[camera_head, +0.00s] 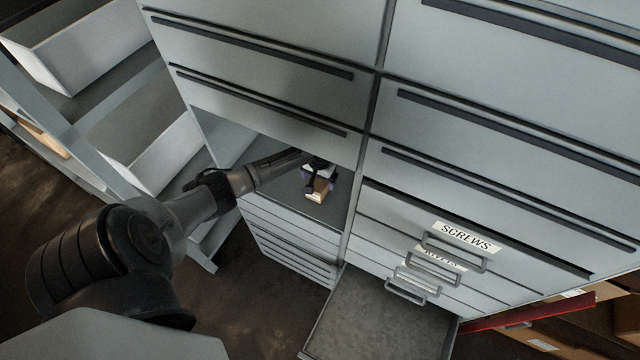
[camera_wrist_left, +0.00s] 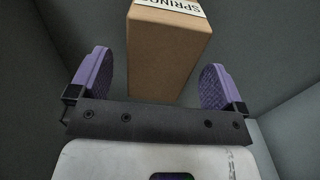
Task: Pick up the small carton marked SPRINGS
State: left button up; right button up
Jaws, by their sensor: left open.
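The small brown carton (camera_wrist_left: 168,55) with a white label reading SPRINGS, partly cut off, is in the left wrist view. In the head view the carton (camera_head: 318,190) sits in an open compartment of the grey cabinet. My left gripper (camera_wrist_left: 160,85) is open, with one purple finger pad on each side of the carton's near end. There is a visible gap on both sides. In the head view my left gripper (camera_head: 316,178) reaches into the compartment from the left and partly covers the carton. My right gripper is not in view.
The compartment's grey floor (camera_head: 285,200) is otherwise bare, with walls close around. To the right are drawers labelled SCREWS (camera_head: 466,237) and RIVETS, and an open empty drawer (camera_head: 380,315) below. White bins (camera_head: 80,45) stand on a shelf at the left.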

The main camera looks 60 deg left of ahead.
pick_arm(q)
jog(key=shift+w+f, duration=0.1)
jog(key=shift+f, duration=2.2)
jog(key=c, duration=1.1)
jog(key=shift+r, duration=0.1)
jog(key=shift+c, duration=0.2)
